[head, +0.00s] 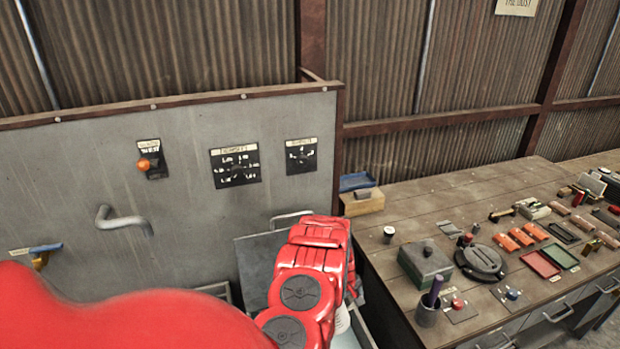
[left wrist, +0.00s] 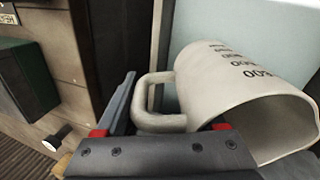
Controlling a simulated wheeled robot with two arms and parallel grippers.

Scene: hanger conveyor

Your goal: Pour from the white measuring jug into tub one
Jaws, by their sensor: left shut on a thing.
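The white measuring jug (left wrist: 235,90) fills the right of the left wrist view, with dark volume marks on its side. It is tilted well over, its open mouth toward the lower right. My left gripper (left wrist: 160,122) is shut on the jug's handle. In the head view my red left arm hides the gripper and most of the jug; a small white part of the jug (head: 342,321) shows beside the arm. A pale surface (left wrist: 255,25) lies behind the jug; I cannot tell whether it is tub one. The jug's contents and any stream are hidden.
A grey panel (head: 80,190) with a bent handle (head: 124,221) stands at left. A wooden bench (head: 430,215) at right holds a dark box (head: 425,262), a pen cup (head: 427,312), a round black item (head: 481,262) and several small parts. My arm covers the lower middle.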

